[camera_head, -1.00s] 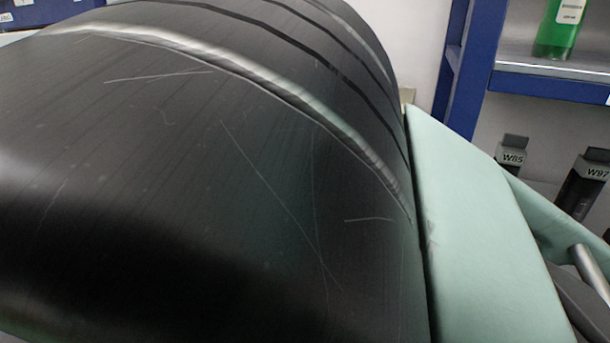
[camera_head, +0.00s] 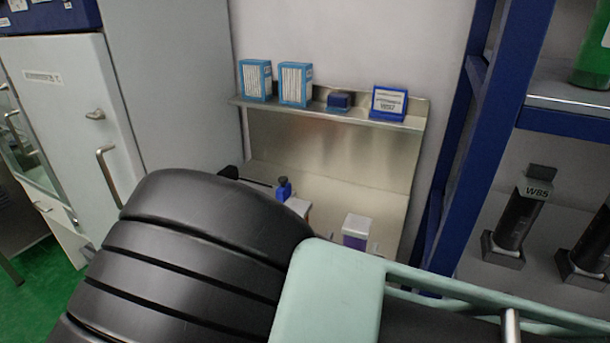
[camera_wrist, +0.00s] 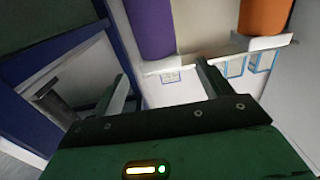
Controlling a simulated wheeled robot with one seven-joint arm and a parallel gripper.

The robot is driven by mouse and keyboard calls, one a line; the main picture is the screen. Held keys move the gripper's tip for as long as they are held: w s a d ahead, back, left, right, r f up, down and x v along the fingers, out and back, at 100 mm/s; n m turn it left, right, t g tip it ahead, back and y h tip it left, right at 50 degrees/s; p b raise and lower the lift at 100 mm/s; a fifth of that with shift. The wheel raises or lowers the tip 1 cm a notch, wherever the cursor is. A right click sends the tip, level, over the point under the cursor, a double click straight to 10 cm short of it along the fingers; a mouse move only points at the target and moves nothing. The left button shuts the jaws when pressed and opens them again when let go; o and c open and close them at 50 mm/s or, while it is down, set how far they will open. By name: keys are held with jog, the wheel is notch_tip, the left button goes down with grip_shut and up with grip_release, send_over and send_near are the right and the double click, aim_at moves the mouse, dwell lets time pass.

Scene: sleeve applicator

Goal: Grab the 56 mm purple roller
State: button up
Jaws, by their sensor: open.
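In the wrist view a purple roller (camera_wrist: 150,28) shows at top centre, its upper part cut off by the frame edge. I cannot read any size mark on the roller.
In the head view a metal shelf (camera_head: 330,116) holds several blue boxes. A blue rack (camera_head: 466,130) with a dark W85 cylinder (camera_head: 519,215) stands at the right. A white cabinet (camera_head: 75,120) is at the left.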

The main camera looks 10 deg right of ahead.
aim_at(354, 233)
jog(key=shift+x, duration=0.9)
jog(key=p+x, duration=0.2)
jog(key=x, duration=0.1)
jog(key=p+x, duration=0.1)
jog(key=shift+w+d+r, duration=0.15)
jog(key=shift+w+r, duration=0.1)
jog(key=shift+w, duration=0.05)
jog(key=shift+w+d+f, duration=0.1)
jog(key=shift+w+d, duration=0.05)
jog(key=shift+w, duration=0.15)
jog(key=shift+c, duration=0.4)
jog(key=c, duration=1.5)
jog(key=shift+c, duration=0.4)
